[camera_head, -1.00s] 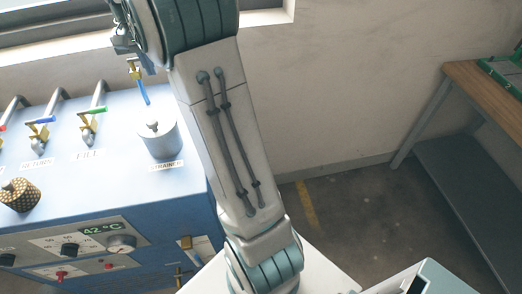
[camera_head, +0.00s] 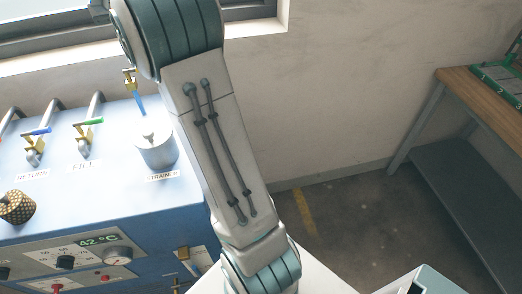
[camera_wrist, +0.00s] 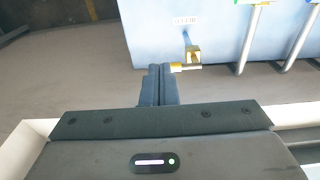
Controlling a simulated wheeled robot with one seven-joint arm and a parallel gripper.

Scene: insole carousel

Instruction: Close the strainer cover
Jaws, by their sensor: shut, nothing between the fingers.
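The strainer (camera_head: 157,152) is a short silver cylinder on the blue machine's top, left of my arm in the head view, with a "STRAINER" label in front. A small pale wing-like piece shows at its top; I cannot tell how its cover sits. Behind it is a brass valve with a blue handle (camera_head: 138,103). In the wrist view, my gripper (camera_wrist: 158,72) is shut and empty. Its fingertips are close beside a brass valve with a blue handle (camera_wrist: 187,42); contact is unclear. The strainer is not identifiable in the wrist view.
The blue machine (camera_head: 75,215) carries green-handled (camera_head: 88,122) and blue-handled (camera_head: 38,131) valves on pipes, a knurled brass knob (camera_head: 17,206) and a front panel. A window ledge (camera_head: 255,32) lies behind. A wooden bench (camera_head: 480,88) stands at right, with open floor between.

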